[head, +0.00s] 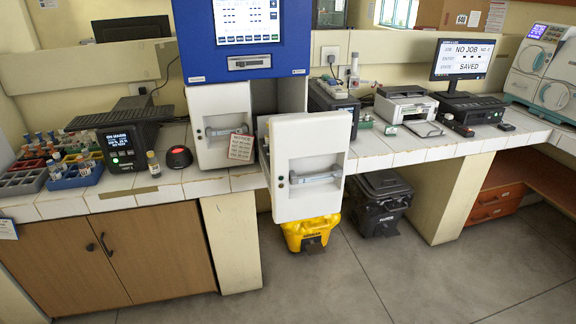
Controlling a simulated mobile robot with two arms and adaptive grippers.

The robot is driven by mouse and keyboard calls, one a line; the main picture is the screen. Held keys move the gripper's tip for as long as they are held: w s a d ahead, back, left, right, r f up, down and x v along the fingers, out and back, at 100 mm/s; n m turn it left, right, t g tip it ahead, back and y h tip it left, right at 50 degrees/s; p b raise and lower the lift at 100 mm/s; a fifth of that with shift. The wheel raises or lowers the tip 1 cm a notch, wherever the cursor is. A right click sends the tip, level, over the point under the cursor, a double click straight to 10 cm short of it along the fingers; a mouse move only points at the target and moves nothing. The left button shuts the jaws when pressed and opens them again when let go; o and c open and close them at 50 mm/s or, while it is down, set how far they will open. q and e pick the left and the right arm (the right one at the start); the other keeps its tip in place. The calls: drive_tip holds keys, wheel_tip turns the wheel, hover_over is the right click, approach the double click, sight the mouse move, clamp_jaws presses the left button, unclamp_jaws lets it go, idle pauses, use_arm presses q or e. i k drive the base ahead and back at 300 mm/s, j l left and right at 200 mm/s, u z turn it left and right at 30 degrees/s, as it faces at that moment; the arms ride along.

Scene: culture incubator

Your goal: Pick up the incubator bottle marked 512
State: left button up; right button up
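The incubator (234,60) stands on the tiled counter, blue at the top with a lit screen and two white doors below. The left door (219,117) looks closed. The right door (309,165) stands out in front of the counter edge and looks open, with a grey side wall (293,95) behind it. The inside is mostly hidden by the doors. A small capped bottle (153,164) stands on the counter left of the incubator. I cannot read 512 on any bottle. Neither of my grippers is in view.
A notice card (241,147) hangs by the doors. Bottle racks (74,170), a black display unit (126,145) and a red-topped puck (179,157) are at left. A printer (405,104) and monitor (463,60) are at right. Yellow (309,232) and black bins (379,201) stand below; the front floor is clear.

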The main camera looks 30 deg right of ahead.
sight(54, 171)
drive_tip(key=i+l+u, duration=0.1)
drive_tip(key=i+l, duration=0.45)
drive_tip(key=l, duration=0.15)
drive_tip(key=i+j+u, duration=0.15)
drive_tip(key=i+j, duration=0.15)
drive_tip(key=i, duration=0.25)
drive_tip(key=i+j+u, duration=0.15)
drive_tip(key=i, duration=0.4)
drive_tip(key=i+j+u, duration=0.15)
drive_tip(key=i, duration=0.4)
drive_tip(key=j, duration=0.1)
